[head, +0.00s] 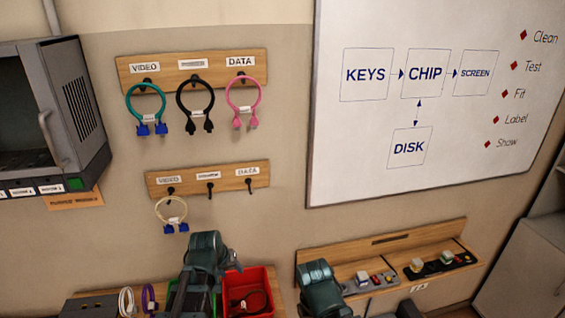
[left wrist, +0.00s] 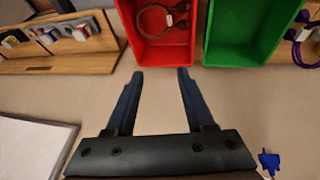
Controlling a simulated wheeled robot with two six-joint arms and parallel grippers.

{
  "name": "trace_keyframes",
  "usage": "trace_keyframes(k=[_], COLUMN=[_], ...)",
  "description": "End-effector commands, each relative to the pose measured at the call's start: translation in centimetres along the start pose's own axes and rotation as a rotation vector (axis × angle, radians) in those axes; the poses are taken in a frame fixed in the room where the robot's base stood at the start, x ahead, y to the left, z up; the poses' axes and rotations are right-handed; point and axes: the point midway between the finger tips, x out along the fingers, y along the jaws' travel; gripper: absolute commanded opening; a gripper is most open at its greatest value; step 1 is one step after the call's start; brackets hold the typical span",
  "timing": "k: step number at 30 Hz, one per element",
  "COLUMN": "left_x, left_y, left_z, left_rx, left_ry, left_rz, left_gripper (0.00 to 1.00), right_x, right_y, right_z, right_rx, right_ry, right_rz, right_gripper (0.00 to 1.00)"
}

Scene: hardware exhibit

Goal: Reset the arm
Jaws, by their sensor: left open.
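My left gripper shows in the left wrist view (left wrist: 160,72) with its two dark fingers spread and nothing between them. The fingertips are near the edge of a red bin (left wrist: 178,48), with bare wall behind them. In the head view, my left arm comes up from the bottom in front of the bins and hides part of the green one; its fingers are not clear there. A second dark link of mine stands at the bottom centre right of the head view, and my right gripper cannot be made out.
The red bin (head: 262,277) holds a dark cable; the green bin (left wrist: 245,40) stands beside it. Teal (head: 131,100), black (head: 180,98) and pink (head: 229,96) cables hang on the upper rail, a cream cable (head: 157,211) on the lower. A whiteboard (head: 440,160) is at right.

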Motion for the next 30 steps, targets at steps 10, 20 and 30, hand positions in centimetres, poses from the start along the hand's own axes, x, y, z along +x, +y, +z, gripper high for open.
trace_keyframes(k=[10,20,30], left_x=[9.2,12.9,12.9], left_y=[4.6,5.8,5.8], left_z=[14.6,24.7,26.1], left_rx=[0.312,0.558,0.598], left_ry=[-0.242,-0.423,-0.455], left_rz=[-0.069,-0.160,-0.180], left_gripper=[0.54,0.54,0.54], right_x=[11.3,17.9,18.4], right_y=[-1.0,-1.6,-1.7], right_z=[-0.7,-1.2,-1.2], right_rx=[-0.006,-0.012,-0.013], right_ry=[0.002,0.003,0.003], right_rz=[0.002,0.003,0.003], right_gripper=[0.00,0.00,0.00])
